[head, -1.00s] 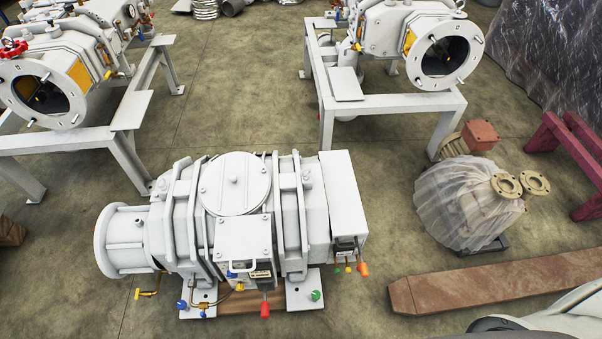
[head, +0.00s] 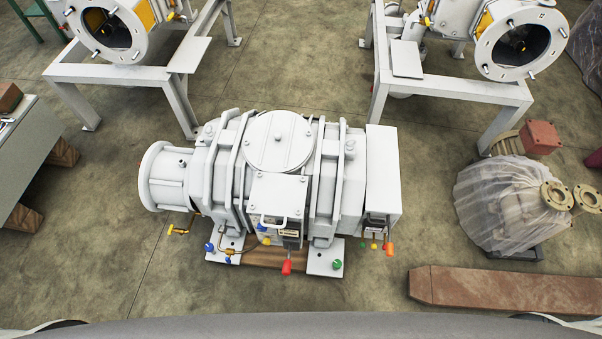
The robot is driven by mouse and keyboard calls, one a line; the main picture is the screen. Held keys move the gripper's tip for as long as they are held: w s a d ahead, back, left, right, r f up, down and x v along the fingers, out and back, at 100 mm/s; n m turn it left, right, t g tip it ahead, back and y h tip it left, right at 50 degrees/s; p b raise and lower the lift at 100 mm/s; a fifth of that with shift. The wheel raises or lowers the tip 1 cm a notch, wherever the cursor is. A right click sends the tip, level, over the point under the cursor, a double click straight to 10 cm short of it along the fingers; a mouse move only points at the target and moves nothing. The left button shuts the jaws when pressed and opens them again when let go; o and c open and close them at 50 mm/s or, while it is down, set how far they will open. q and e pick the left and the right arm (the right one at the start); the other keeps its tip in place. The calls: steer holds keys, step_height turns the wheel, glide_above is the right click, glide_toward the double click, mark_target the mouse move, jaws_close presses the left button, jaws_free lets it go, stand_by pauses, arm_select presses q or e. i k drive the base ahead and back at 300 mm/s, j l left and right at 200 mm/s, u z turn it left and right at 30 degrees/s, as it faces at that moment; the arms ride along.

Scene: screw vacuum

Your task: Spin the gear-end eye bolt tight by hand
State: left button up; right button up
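A large pale grey screw vacuum pump (head: 333,190) lies on the floor in the middle of the head view, on a wooden base. Its round flanged end (head: 157,176) points left and a box-like cover (head: 383,165) closes its right end. Small raised fittings stand on top, one toward the left (head: 209,132) and one toward the right (head: 350,148). They are too small to tell whether either is the eye bolt, or how far it is screwed in. Neither of my grippers is in view.
White frames with similar machines stand behind, left (head: 120,70) and right (head: 450,90). A wrapped machine (head: 505,205) and a brown beam (head: 510,291) lie at right. A grey-topped table (head: 35,150) stands at the left edge. Floor left of the pump is clear.

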mark_target(349, 147)
steer(key=i+l+z, duration=0.1)
steer(key=l, duration=0.25)
steer(key=i+l+z, duration=0.1)
steer(key=l, duration=0.25)
steer(key=i+l, duration=0.3)
steer(key=l+z, duration=0.05)
